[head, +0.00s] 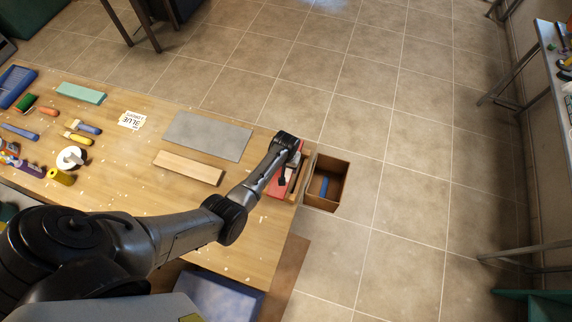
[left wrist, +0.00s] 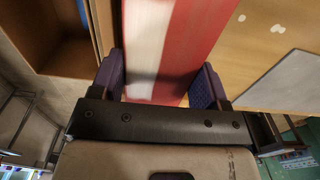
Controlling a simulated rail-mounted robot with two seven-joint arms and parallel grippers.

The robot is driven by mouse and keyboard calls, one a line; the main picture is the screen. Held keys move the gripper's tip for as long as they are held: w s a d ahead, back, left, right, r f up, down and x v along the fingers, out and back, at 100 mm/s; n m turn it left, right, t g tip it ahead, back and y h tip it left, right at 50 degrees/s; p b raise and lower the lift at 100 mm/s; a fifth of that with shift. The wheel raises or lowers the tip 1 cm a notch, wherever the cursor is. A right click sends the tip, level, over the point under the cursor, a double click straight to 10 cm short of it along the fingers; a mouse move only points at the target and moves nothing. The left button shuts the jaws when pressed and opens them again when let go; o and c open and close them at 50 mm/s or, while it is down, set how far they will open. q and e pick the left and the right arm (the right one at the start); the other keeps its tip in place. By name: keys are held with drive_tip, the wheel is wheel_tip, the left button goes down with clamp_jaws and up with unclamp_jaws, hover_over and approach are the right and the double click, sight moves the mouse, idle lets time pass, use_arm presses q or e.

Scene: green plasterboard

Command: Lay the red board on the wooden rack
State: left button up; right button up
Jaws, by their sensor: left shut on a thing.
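The red board (head: 277,187) lies at the right end of the wooden table, mostly under my left gripper (head: 287,179). In the left wrist view the red board (left wrist: 200,40), with a pale band along its left side, runs between the two purple fingers of my left gripper (left wrist: 160,85). The gripper is shut on it. My arm hides part of the board in the head view, and I cannot tell whether it is lifted. I cannot make out the wooden rack for certain. My right gripper is not in view.
An open brown box (head: 343,174) with a blue item inside stands just beyond the table's right end. A grey sheet (head: 207,136) and a pale wooden plank (head: 188,167) lie mid-table. Several tools lie at the left.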

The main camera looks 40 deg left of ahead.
use_arm(q)
drive_tip(key=shift+f+b, duration=0.35)
drive_tip(key=shift+f, duration=0.25)
drive_tip(key=o, duration=1.1)
wheel_tip(320, 180, up, 14)
drive_tip(key=shift+f+p, duration=0.1)
drive_tip(key=shift+p, duration=0.45)
